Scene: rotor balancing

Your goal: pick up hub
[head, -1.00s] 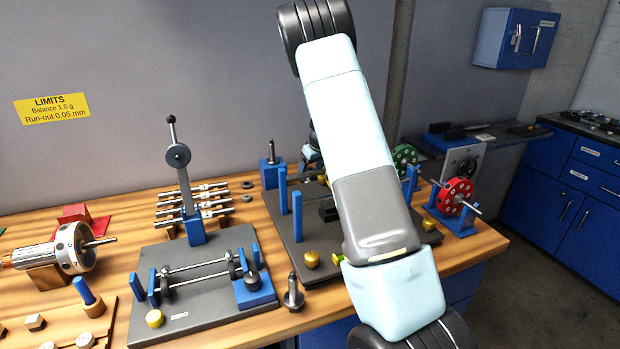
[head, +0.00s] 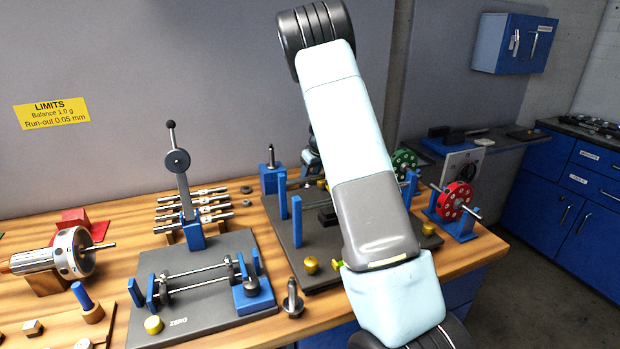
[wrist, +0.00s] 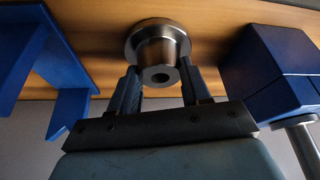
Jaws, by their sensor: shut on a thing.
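The hub (wrist: 158,52) is a grey metal piece with a wide round flange and a tapered boss with a dark bore. In the wrist view it sits at the top middle, against the wooden bench. I cannot tell whether its flange touches the wood. My gripper (wrist: 159,82) is shut on the hub, one dark finger on each side of the boss. In the head view my arm hides most of the gripper, and I cannot make out the held hub there.
In the wrist view a blue bracket (wrist: 45,70) stands left of the gripper and a blue block (wrist: 275,70) close on its right. In the head view a dark plate with blue posts (head: 297,220) lies behind my arm. A red wheel (head: 456,200) stands at right.

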